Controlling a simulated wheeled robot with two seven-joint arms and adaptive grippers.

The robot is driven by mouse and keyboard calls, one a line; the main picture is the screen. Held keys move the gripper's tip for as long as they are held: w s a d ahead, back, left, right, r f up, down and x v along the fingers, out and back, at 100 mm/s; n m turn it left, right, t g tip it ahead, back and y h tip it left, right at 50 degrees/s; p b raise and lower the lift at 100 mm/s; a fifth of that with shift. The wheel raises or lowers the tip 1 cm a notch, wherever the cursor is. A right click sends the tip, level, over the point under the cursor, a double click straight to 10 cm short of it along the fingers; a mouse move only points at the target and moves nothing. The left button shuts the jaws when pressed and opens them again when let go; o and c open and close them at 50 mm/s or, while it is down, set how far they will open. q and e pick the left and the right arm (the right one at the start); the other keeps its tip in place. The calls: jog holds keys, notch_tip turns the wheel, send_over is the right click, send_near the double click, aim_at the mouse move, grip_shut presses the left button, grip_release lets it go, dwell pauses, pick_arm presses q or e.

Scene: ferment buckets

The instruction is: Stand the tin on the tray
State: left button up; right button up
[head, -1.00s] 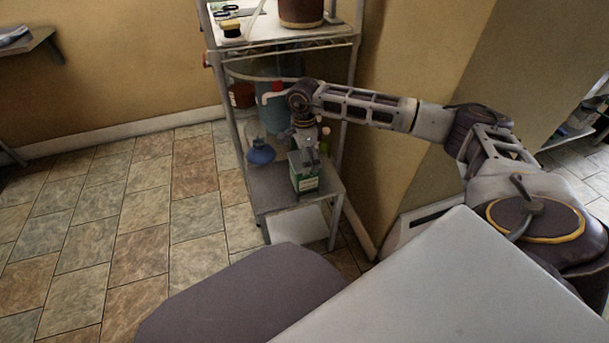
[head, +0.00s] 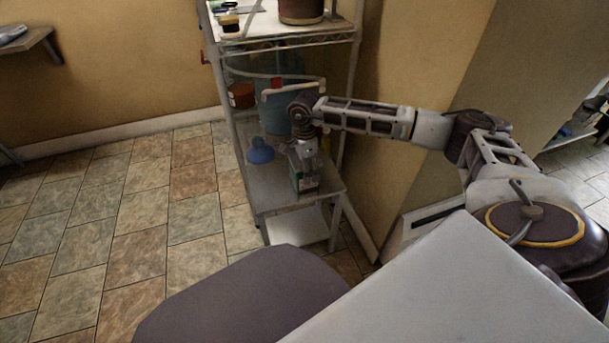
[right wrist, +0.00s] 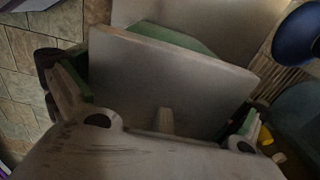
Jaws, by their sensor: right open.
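The tin (head: 307,185) is a boxy container with a grey top and a green side, upright on the grey lower shelf (head: 265,188) of the rack. In the right wrist view its grey top (right wrist: 165,80) fills the middle, with green showing at its edges. My right gripper (head: 304,160) is open and points down over the tin, its fingers to either side of the top. I cannot tell whether they touch it. I cannot clearly pick out a separate tray; a pale flat panel (head: 300,224) lies below the shelf. My left gripper is out of view.
A blue funnel-like object (head: 261,152) stands just left of the tin; it also shows in the right wrist view (right wrist: 298,38). A large blue bottle (head: 280,110) and a red-brown jar (head: 241,95) are behind. Rack posts and the upper shelf (head: 285,33) surround my arm.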

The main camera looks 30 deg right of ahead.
jog(key=shift+f, duration=0.1)
dwell(0.4)
jog(key=shift+s, duration=0.1)
jog(key=c, duration=1)
jog(key=shift+c, duration=0.7)
